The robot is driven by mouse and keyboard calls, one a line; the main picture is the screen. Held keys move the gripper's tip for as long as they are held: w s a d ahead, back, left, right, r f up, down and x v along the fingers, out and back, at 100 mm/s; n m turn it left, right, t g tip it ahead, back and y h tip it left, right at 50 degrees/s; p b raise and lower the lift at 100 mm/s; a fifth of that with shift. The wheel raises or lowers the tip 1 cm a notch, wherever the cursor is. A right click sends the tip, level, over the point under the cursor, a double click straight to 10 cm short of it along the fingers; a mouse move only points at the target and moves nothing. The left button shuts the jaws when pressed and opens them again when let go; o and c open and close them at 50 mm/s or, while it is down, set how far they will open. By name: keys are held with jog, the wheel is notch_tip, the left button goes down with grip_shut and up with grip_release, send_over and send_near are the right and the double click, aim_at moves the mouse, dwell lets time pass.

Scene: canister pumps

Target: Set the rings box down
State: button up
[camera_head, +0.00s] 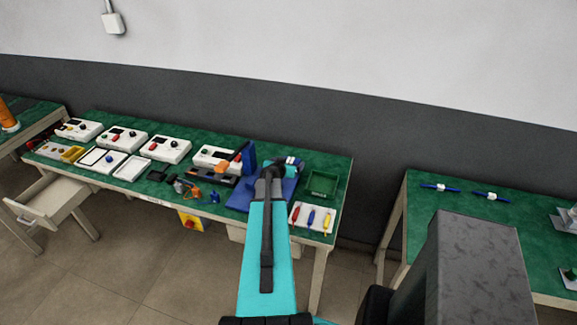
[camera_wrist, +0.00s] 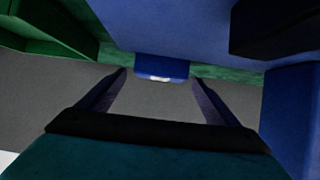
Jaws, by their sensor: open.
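My gripper (camera_head: 277,171) is over the blue base (camera_head: 238,201) at the right part of the long green bench. In the wrist view its two fingers (camera_wrist: 159,77) are spread, with nothing clasped between them. A small blue piece with a white lower edge (camera_wrist: 160,68) shows just beyond the fingertips; I cannot tell if they touch it. A blue and white part (camera_head: 293,162) shows beside the gripper in the head view. An open green box (camera_head: 322,183) stands on the bench to the right of the gripper. I cannot tell for sure which item is the rings box.
A white tray (camera_head: 302,222) with red, blue and yellow tools lies at the bench's front right. A blue upright block (camera_head: 249,157) stands left of the gripper. White devices (camera_head: 170,149) line the bench further left. A second green bench (camera_head: 455,225) is at right, beyond a gap.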

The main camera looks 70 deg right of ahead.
jog(key=shift+b+v, duration=1.4)
jog(key=shift+v, duration=2.8)
